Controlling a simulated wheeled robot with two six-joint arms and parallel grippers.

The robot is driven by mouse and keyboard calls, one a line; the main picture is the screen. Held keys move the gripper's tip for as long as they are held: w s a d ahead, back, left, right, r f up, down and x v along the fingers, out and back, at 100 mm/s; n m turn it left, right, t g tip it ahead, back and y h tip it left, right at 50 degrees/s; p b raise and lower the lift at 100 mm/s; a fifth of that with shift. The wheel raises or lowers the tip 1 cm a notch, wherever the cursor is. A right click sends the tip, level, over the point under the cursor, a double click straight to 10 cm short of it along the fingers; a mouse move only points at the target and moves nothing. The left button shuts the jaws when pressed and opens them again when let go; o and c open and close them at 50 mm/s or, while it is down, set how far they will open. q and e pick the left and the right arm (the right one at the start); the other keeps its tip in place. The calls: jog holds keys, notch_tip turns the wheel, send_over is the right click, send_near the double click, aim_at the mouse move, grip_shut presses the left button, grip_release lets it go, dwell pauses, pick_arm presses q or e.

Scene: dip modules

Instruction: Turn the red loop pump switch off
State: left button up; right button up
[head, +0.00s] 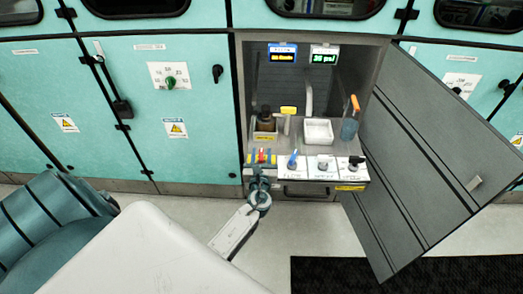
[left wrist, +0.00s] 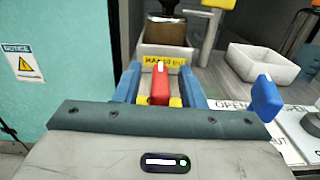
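The red switch handle (left wrist: 160,84) stands on the front panel of the open cabinet, with a pale mark on its top. In the head view the red switch (head: 262,154) is leftmost in a row of switches. My left gripper (head: 261,162) is at it, coming from the front. In the left wrist view my left gripper (left wrist: 160,92) has its blue fingers on either side of the red handle, with a visible gap on both sides. It looks open. The switch's base and label are hidden by the gripper. My right gripper is not in view.
A blue switch (head: 293,159) is close on the right, then a grey knob (head: 323,162) and a black knob (head: 356,162). Behind are a bin with a brown bottle (head: 266,121), a white tray (head: 318,131) and a spray bottle (head: 350,122). The cabinet door (head: 425,150) hangs open at right.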

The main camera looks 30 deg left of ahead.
pick_arm(q)
jog(key=shift+w+a, duration=0.35)
jog(key=shift+w, duration=0.2)
grip_shut()
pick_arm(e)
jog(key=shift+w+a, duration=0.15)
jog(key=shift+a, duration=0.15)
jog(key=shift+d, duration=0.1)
